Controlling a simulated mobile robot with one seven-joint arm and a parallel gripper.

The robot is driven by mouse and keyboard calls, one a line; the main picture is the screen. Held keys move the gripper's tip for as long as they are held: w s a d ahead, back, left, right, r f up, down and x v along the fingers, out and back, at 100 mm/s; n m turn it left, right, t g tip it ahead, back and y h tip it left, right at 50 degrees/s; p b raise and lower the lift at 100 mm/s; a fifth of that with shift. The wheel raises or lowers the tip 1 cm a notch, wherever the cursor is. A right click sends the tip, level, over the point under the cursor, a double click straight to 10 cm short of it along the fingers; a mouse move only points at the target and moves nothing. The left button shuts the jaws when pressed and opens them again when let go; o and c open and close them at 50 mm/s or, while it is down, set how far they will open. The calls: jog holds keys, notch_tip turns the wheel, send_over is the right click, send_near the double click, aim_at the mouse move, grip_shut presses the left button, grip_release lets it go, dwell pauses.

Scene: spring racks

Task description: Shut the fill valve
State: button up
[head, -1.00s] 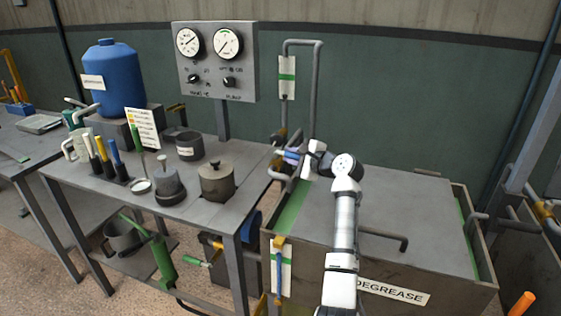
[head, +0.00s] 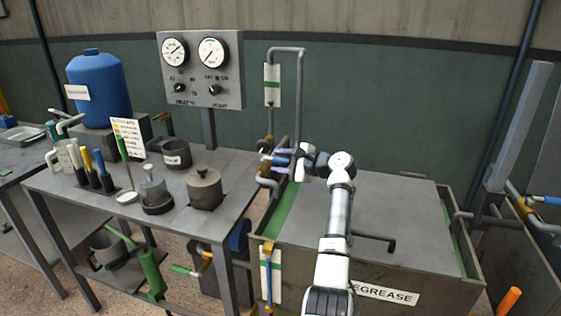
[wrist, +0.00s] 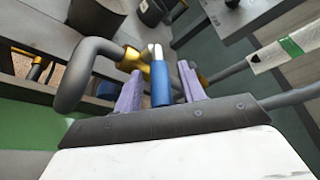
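The fill valve is a brass body (wrist: 134,60) on a bent grey pipe (wrist: 80,75), with a blue lever (wrist: 160,82) that has a pale tip. In the head view the blue lever (head: 273,159) shows at the left end of the tank, below the upright pipe loop. My gripper (wrist: 160,88) has its two lavender fingers on either side of the lever, with a visible gap on each side, so it looks open around it. In the head view my gripper (head: 284,161) partly hides the valve. Whether a finger touches the lever is unclear.
The tank marked DEGREASE (head: 385,293) has a grey lid (head: 385,205) under my arm. A bench (head: 130,215) with pots stands left, below a gauge panel (head: 200,70). Another blue-handled valve (head: 267,280) hangs on the tank's front left. Pipes run close to my gripper.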

jog(key=b+v, duration=0.3)
jog(key=v, duration=1)
jog(key=shift+s+d+r, duration=0.2)
jog(key=shift+s, duration=0.1)
